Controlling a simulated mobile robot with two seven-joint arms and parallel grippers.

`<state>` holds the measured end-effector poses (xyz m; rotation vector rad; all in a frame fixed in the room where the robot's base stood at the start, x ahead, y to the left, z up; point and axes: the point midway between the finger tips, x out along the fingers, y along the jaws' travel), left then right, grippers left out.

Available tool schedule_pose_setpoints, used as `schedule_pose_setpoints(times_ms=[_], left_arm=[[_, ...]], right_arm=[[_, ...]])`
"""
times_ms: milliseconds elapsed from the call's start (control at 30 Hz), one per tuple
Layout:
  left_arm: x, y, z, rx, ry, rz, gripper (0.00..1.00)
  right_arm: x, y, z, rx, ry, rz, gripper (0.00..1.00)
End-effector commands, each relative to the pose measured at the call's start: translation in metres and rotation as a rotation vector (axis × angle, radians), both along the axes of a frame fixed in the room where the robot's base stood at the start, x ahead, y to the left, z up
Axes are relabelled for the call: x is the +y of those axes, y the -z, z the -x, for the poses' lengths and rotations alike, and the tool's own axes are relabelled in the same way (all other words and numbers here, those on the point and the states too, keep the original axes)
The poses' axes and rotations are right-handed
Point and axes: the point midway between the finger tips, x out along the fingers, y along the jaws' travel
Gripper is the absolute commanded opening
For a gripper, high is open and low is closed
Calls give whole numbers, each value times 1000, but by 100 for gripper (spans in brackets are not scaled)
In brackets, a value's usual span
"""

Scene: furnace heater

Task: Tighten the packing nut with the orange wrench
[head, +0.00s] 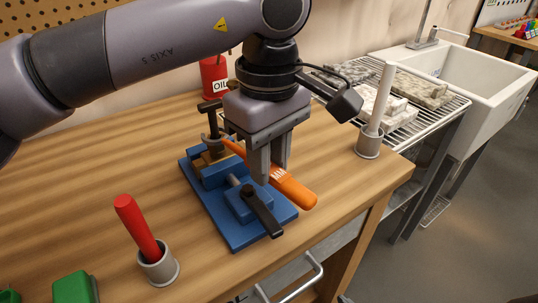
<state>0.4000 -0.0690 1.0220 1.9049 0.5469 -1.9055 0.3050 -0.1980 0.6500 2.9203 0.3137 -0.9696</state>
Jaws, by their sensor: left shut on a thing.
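The orange wrench (293,189) lies slantwise over the blue vise (223,222), its thick handle end pointing to the lower right. My left gripper (269,174) points down and is shut on the wrench near the middle of its length. The wrench's far end reaches up-left to a brass-coloured valve part with a dark T-shaped handle (210,108), held in the vise. The packing nut is too small and too covered to make out, so I cannot tell whether the wrench's jaw is around it or beside it. My right gripper is not in view.
A grey cup with a red-handled tool (138,228) stands front left, near a green object (75,288). A red oil can (214,78) stands behind the vise. A grey holder with a white rod (369,143) is at the right table edge. The wooden table (100,165) is clear left of the vise.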

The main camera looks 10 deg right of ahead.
Motion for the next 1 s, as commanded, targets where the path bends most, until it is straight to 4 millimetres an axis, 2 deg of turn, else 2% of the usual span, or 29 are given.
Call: schedule_pose_setpoints(times_ms=[600, 1000], left_arm=[[0, 16, 0, -1, 0, 1, 0], [0, 17, 0, -1, 0, 1, 0]], right_arm=[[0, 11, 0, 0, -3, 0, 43], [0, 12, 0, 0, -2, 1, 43]])
